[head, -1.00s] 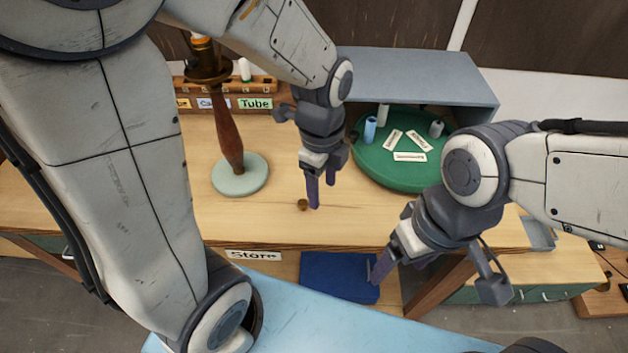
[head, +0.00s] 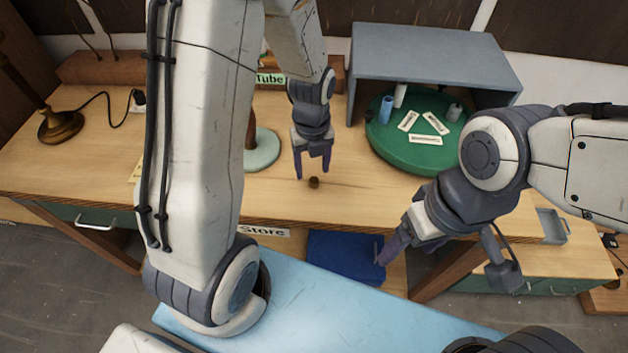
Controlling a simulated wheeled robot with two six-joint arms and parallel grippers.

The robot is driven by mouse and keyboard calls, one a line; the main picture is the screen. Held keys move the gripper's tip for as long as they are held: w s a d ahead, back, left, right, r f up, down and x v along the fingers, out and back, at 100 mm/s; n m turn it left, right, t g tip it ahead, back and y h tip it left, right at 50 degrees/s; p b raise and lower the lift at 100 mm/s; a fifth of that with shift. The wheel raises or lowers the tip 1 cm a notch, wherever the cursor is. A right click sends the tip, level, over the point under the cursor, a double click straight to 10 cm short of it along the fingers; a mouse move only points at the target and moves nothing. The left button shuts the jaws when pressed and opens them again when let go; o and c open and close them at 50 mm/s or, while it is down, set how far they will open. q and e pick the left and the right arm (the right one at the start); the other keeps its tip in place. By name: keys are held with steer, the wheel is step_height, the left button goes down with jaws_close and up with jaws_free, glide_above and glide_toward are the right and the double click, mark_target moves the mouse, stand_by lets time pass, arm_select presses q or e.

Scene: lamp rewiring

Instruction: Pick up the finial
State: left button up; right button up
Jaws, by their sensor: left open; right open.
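The finial (head: 314,182) is a small dark brass knob on the wooden bench top, near its front edge. My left gripper (head: 313,174) points down just behind and above it, with its two purple fingers apart and nothing between them. The fingertips look close to the finial; I cannot tell the exact height gap. My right gripper (head: 388,252) is open and empty, in front of the bench over the blue cloth area, well to the right of the finial.
A green turntable (head: 385,150) with labels and small bottles stands under a grey shelf (head: 430,55). A lamp's pale round base (head: 262,150) stands left of my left gripper. A brass lamp base (head: 60,126) with a cord is far left. A blue bin (head: 340,262) lies below the edge.

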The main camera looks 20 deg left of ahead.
mark_target(314, 180)
arm_select(q)
steer(key=shift+w+d+f+p, duration=0.1)
steer(key=shift+f+p, duration=0.05)
steer(key=shift+f, duration=1)
steer(key=shift+w+f+p, duration=0.1)
steer(key=shift+f+p, duration=0.05)
steer(key=shift+f, duration=0.95)
jaws_close()
steer(key=shift+r, duration=0.15)
